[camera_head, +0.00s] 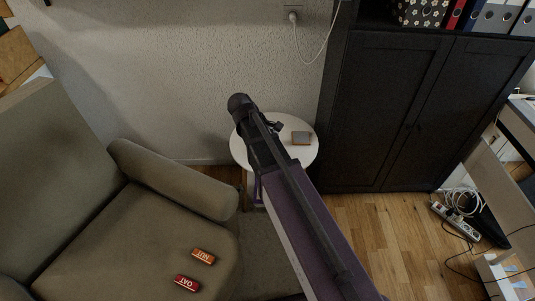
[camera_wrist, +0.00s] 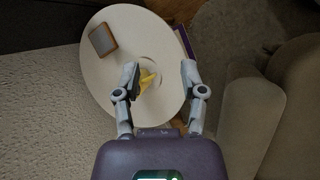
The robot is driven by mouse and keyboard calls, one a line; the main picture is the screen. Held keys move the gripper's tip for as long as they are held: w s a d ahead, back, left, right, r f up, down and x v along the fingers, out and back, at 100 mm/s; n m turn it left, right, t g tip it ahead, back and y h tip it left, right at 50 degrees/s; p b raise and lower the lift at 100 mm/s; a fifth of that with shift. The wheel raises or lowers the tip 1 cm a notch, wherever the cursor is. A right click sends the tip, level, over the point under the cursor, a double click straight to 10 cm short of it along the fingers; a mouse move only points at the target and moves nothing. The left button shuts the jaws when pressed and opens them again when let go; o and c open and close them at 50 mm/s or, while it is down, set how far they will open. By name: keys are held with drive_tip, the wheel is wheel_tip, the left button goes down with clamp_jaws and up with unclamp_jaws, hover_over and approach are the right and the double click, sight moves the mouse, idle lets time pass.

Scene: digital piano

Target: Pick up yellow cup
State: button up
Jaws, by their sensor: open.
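The yellow cup (camera_wrist: 147,78) lies or stands on a round white table, between my open fingers and close to the left one in the wrist view. That finger partly covers it, so its pose is hard to tell. My gripper (camera_wrist: 160,71) is open, with a finger on each side over the tabletop and no visible grip on the cup. In the head view my arm covers part of the table, and the cup does not show there.
The white table (camera_head: 240,153) also carries a small grey-and-brown box (camera_head: 301,138). A green-grey armchair (camera_head: 150,240) with two small red and orange boxes stands at left. A dark cabinet (camera_head: 400,110) stands at right, and a wall (camera_head: 170,70) is behind.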

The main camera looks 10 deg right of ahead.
drive_tip(key=w+a+f+n+t+h+b, duration=0.2)
drive_tip(key=w+a+f+n+h+b, duration=0.5)
drive_tip(key=b, duration=1.3)
drive_tip(key=shift+w+a+f+n+b, duration=0.3)
drive_tip(key=shift+w+a+f+n, duration=1.3)
drive_tip(key=shift+w+f, duration=1.8)
drive_tip(key=shift+w+d+r, duration=0.2)
drive_tip(key=shift+w+r, duration=0.05)
drive_tip(key=shift+r, duration=0.05)
drive_tip(key=shift+b+x, duration=1.65)
drive_tip(key=shift+x, duration=2.6)
drive_tip(key=shift+b+x, duration=1.1)
drive_tip(key=shift+x, duration=1.5)
